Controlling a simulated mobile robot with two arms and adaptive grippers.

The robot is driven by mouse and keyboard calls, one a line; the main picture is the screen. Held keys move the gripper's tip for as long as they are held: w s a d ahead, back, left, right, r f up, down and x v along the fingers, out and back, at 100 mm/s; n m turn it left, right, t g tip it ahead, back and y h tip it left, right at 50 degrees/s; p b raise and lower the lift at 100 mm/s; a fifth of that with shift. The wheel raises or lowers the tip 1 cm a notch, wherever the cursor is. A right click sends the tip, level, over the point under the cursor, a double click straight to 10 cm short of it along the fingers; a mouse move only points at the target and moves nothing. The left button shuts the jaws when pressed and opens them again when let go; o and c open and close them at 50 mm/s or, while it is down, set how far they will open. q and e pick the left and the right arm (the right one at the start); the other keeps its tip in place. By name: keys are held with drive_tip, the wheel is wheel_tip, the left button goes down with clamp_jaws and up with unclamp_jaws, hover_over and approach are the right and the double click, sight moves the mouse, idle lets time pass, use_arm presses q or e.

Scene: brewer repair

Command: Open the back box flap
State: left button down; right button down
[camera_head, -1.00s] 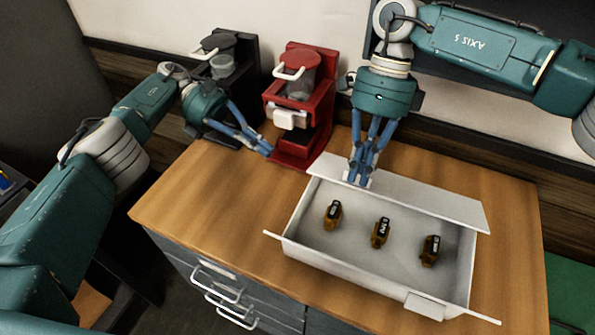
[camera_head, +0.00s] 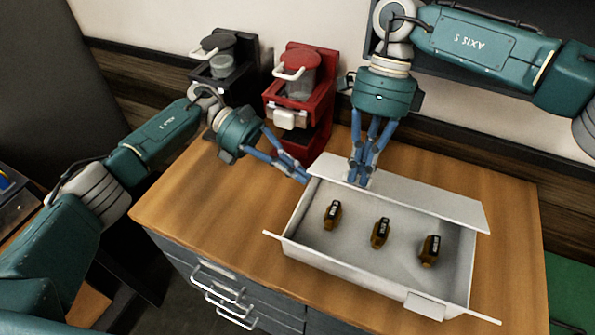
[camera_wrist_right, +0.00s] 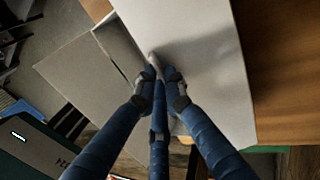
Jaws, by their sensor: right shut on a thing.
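A white box (camera_head: 378,285) stands on the wooden counter with its top open. Its back flap (camera_head: 430,203) is folded outward along the far side, and the front flap hangs out at the near side. The back flap also fills the upper middle of the right wrist view (camera_wrist_right: 195,60). My right gripper (camera_head: 358,182) is at the left part of the back flap, its fingertips together against it. My left gripper (camera_head: 304,178) is just left of the box's back left corner, its fingers close together with no object visible between them; their exact opening is unclear.
Several brown-and-black parts (camera_head: 381,232) lie in the box. A red brewer (camera_head: 300,100) and a black brewer (camera_head: 225,70) stand at the back by the wall. Counter space left of the box (camera_head: 220,220) is clear. Drawers with handles (camera_head: 220,285) are below.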

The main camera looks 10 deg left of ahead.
use_arm(q)
drive_tip(key=shift+w+d+r, duration=0.15)
drive_tip(key=shift+w+r, duration=0.15)
drive_tip(key=shift+r, duration=0.5)
use_arm(e)
drive_tip(key=c, duration=1.8)
unclamp_jaws()
